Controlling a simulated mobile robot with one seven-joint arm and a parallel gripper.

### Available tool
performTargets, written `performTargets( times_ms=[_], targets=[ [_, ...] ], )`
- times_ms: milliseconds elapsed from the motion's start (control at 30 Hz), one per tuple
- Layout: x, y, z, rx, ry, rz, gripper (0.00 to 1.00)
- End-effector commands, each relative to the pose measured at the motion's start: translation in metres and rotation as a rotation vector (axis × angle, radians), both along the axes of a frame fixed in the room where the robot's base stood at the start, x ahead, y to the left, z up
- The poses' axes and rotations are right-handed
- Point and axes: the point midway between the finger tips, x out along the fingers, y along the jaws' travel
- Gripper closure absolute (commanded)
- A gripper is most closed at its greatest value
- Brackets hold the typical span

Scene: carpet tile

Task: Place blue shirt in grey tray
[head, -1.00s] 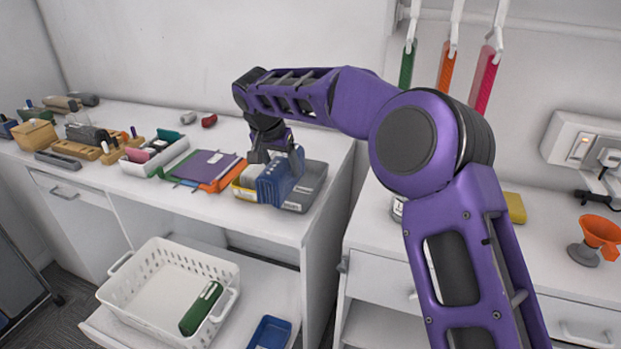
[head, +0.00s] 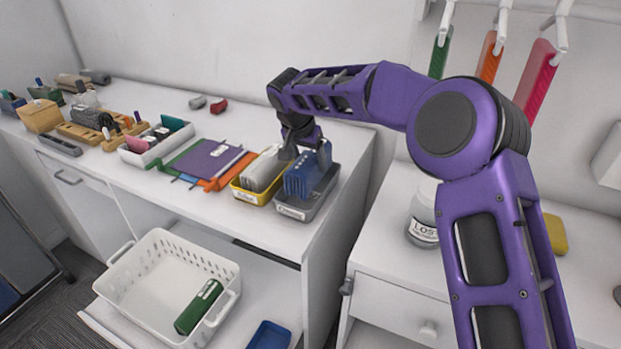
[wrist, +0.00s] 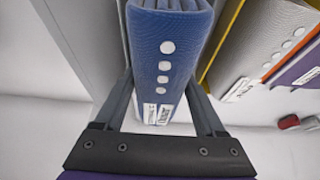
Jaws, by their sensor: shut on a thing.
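The blue item (head: 309,174) has a row of white dots and white labels. It looks more like a stiff folder or binder than a shirt. My gripper (head: 299,146) is shut on it, with a finger on each side in the wrist view (wrist: 166,100). The item stands upright, slightly tilted, within the outline of the grey tray (head: 296,212), at the front right of the counter. Whether its lower edge rests on the tray floor is hidden.
A yellow tray (head: 249,197) with a pale grey item stands directly left of the grey tray. Purple, orange and green folders (head: 207,160) lie further left. A white basket (head: 165,270) is on the lower shelf. The counter's right edge is close to the grey tray.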

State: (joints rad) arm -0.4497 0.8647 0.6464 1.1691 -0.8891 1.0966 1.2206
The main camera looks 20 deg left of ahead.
Motion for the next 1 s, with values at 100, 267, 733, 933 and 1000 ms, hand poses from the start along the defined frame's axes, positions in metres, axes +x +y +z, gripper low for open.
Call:
performTargets(
  times_ms=[100,267,733,933,1000],
  targets=[
    [0.000,0.000,-0.010,0.000,0.000,-0.001,1.00],
    [0.000,-0.001,-0.026,0.001,0.001,-0.002,1.00],
    [0.000,0.000,-0.050,0.002,-0.002,-0.001,1.00],
    [0.000,0.000,-0.050,0.001,-0.001,-0.002,0.15],
    [0.000,0.000,-0.050,0.001,-0.001,-0.002,0.15]
  ],
)
